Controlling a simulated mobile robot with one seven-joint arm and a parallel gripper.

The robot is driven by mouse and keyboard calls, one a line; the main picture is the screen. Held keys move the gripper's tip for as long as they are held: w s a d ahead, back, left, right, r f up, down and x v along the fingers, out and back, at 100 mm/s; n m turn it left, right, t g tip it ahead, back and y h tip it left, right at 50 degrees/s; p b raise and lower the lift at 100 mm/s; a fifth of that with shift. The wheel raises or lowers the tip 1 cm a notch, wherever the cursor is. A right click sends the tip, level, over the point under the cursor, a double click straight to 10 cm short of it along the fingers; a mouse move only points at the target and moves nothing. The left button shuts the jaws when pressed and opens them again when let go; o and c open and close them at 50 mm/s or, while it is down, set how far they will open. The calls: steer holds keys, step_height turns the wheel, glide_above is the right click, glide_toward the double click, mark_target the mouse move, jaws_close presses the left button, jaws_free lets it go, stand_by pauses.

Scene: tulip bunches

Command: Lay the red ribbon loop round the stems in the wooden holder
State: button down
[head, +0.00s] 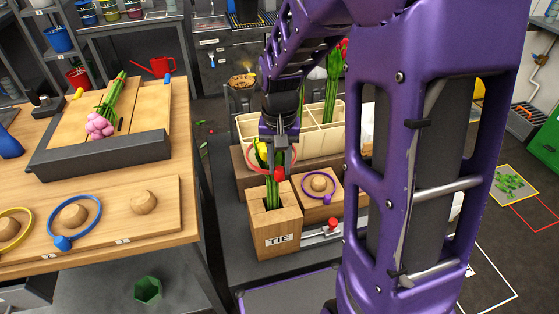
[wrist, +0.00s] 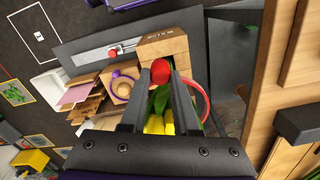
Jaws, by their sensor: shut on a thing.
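The wooden holder (head: 275,232), marked TIE, stands upright on the grey bench, and its top shows in the wrist view (wrist: 165,46). Green stems (head: 275,194) with yellow tulip heads (head: 262,149) stand in it. My gripper (head: 279,164) is above the holder, shut on the red knob (wrist: 160,71) of the red ribbon loop (head: 294,158). The loop appears to surround the bunch near the yellow heads, above the holder's top. Its right arc shows in the wrist view (wrist: 206,100); my fingers and the flowers hide part of it.
A purple loop (head: 334,188) lies round a wooden knob right of the holder. A cream divided bin (head: 310,140) with a red-tulip bunch (head: 334,85) stands behind. A wooden table (head: 150,245) with blue (head: 98,222) and yellow loops is at left.

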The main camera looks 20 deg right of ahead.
step_height(320, 180, down, 18)
steer(key=b, duration=0.2)
steer(key=shift+f, duration=0.2)
stand_by(1.3)
steer(key=c, duration=0.6)
jaws_free()
step_height(320, 180, up, 17)
steer(key=p, duration=0.3)
steer(key=shift+r, duration=0.2)
